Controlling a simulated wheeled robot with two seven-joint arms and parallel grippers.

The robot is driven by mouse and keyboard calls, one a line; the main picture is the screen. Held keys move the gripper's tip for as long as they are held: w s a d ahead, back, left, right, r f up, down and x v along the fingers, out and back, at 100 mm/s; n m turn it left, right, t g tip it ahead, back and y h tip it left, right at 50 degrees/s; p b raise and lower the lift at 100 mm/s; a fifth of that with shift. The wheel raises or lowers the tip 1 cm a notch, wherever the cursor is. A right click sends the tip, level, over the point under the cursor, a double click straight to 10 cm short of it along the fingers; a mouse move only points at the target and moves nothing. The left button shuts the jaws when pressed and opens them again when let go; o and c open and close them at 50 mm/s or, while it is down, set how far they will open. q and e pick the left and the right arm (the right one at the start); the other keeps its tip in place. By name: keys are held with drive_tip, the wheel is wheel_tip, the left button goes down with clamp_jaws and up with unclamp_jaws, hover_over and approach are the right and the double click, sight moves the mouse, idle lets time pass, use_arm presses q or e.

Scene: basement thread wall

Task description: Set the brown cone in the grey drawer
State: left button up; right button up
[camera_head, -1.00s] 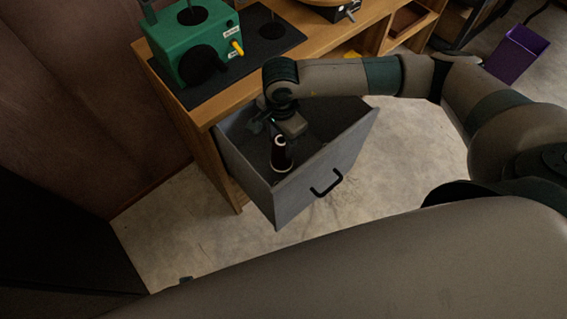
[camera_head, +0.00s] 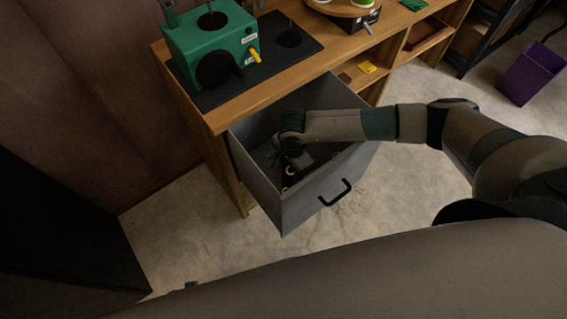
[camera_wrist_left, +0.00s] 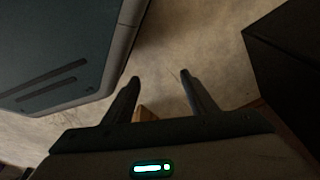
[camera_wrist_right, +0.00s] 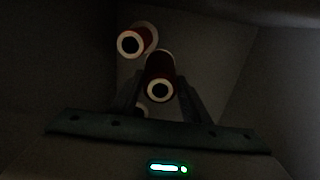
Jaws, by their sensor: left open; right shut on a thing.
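The grey drawer (camera_head: 310,205) is pulled open from the wooden bench. My right gripper (camera_head: 289,178) is down inside it, mostly hidden by my own wrist. In the right wrist view, the right gripper (camera_wrist_right: 160,98) is shut on a dark reddish-brown cone (camera_wrist_right: 162,67) with a pale ring end. I take it for the brown cone; the light is dim. Whether it touches the drawer floor I cannot tell. My left gripper (camera_wrist_left: 160,76) is open and empty above the floor, out of the head view.
Another dark red cone with a pale end (camera_wrist_right: 137,40) lies in the drawer close to the held one. A green machine (camera_head: 210,45) stands on a black mat on the bench. A purple bin (camera_head: 531,73) stands on the floor at the right.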

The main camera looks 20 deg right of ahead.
use_arm(q)
drive_tip(key=shift+w, duration=0.2)
use_arm(e)
drive_tip(key=shift+f, duration=0.2)
use_arm(q)
drive_tip(key=shift+r, duration=0.1)
use_arm(e)
drive_tip(key=shift+w+a, duration=0.1)
drive_tip(key=shift+w, duration=0.25)
drive_tip(key=w, duration=0.1)
drive_tip(key=w+a+f+p, duration=0.1)
drive_tip(key=w, duration=0.1)
drive_tip(key=shift+f, duration=0.1)
drive_tip(key=o, duration=1)
use_arm(q)
drive_tip(key=shift+w+d+b, duration=0.1)
drive_tip(key=shift+w+b, duration=0.2)
drive_tip(key=shift+w, duration=0.05)
use_arm(e)
wheel_tip(320, 180, up, 8)
drive_tip(key=shift+f, duration=0.2)
